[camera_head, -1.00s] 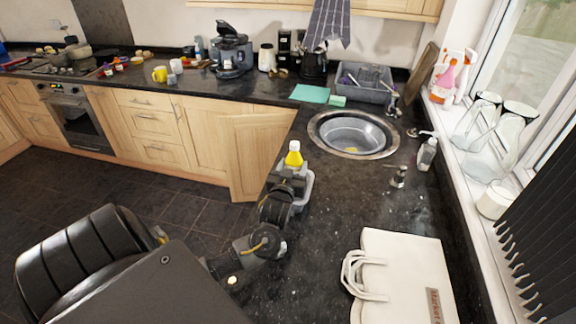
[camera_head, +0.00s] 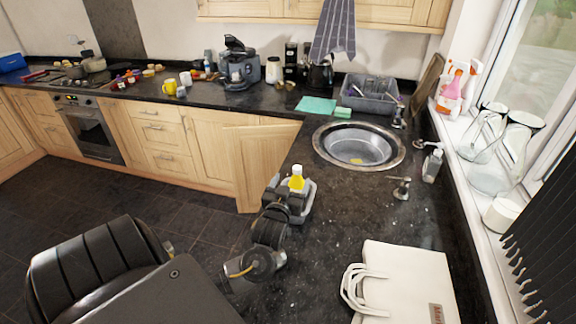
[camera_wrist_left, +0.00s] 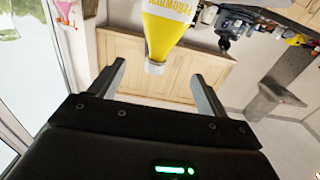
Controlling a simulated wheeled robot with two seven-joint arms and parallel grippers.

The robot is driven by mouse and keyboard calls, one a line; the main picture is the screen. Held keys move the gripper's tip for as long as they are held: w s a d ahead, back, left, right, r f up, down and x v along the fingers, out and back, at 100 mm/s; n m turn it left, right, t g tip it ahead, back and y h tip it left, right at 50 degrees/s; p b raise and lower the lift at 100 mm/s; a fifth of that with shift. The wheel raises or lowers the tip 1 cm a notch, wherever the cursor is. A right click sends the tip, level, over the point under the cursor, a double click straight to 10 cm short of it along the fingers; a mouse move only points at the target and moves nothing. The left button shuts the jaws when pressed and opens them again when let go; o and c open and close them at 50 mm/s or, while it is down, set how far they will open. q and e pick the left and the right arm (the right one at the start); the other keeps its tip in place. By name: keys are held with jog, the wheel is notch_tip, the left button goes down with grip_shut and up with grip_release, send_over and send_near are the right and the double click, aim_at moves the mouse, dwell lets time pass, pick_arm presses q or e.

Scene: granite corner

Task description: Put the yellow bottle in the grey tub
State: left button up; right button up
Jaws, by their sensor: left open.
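The yellow bottle (camera_head: 296,178) stands upright on the dark worktop side, just beyond my left gripper (camera_head: 288,190). In the left wrist view, which is upside down, the bottle (camera_wrist_left: 163,38) shows its white cap toward the space between the open, empty fingers (camera_wrist_left: 157,80). The tub does not show in the wrist view. My right gripper is not in view.
A round sink (camera_head: 358,146) lies beyond to the right, with a soap dispenser (camera_head: 432,164) beside it. A white bag (camera_head: 400,285) lies at the front right. A grey dish rack (camera_head: 372,94) stands at the back. The worktop between sink and bag is mostly clear.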

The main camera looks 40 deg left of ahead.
pick_arm(q)
jog(key=b+v, duration=0.1)
jog(key=v, duration=0.7)
jog(key=shift+d, duration=0.2)
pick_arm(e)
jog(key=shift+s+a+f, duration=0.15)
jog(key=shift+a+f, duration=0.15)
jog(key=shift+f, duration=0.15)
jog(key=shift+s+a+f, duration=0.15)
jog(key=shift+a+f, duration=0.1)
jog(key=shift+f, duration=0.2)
pick_arm(q)
jog(key=shift+d, duration=0.1)
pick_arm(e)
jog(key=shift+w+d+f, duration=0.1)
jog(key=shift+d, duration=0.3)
pick_arm(q)
jog(key=shift+w+r, duration=0.1)
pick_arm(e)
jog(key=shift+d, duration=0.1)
